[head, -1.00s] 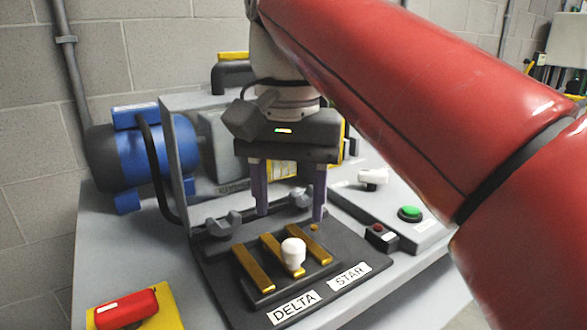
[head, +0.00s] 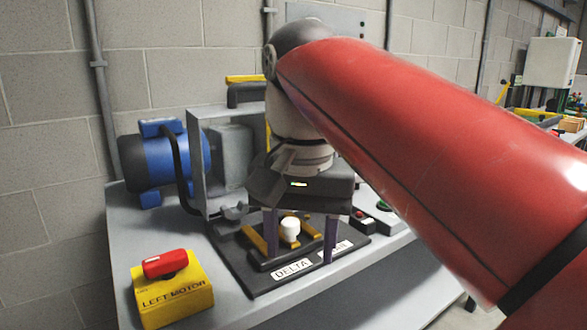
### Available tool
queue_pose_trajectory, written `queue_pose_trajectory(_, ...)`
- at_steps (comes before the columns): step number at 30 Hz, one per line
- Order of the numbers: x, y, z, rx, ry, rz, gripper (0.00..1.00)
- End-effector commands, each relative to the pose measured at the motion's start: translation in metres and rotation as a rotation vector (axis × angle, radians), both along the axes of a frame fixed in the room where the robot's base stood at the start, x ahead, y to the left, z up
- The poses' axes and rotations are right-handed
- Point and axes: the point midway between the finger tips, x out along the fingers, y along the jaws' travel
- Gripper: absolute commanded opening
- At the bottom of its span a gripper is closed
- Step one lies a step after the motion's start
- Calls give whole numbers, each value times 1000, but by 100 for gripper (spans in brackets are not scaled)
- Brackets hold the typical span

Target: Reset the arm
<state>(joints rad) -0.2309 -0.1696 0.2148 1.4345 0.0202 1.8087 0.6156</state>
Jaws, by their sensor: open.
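My gripper (head: 299,240) hangs pointing down from my red arm over the black switch board. Its two purple fingers are wide apart, with nothing between them touching that I can see. A white knob (head: 290,230) stands on the board's brass bars (head: 256,240), seen between the fingers and apart from them in the picture. The board (head: 231,262) carries a DELTA label (head: 293,268); the STAR label (head: 336,249) is partly hidden by a finger. The gripper body hides the back of the board.
A yellow LEFT MOTOR box (head: 172,298) with a red handle (head: 165,263) stands at the table's front left. A blue motor (head: 172,160) and grey bracket (head: 198,150) stand behind. A red button (head: 362,214) is right of the board.

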Motion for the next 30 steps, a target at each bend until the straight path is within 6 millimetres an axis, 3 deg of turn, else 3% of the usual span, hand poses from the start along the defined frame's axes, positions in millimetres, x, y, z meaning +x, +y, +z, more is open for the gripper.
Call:
queue_pose_trajectory(11, -7, -52, -62, 3, -140, 42, 52)
queue_pose_trajectory(18, -31, -113, -147, -22, -310, 102, 52)
queue_pose_trajectory(22, -45, -134, -187, -42, -379, 133, 52)
queue_pose_trajectory(25, -52, -142, -205, -52, -412, 149, 52)
queue_pose_trajectory(30, -55, -146, -216, -60, -429, 159, 52)
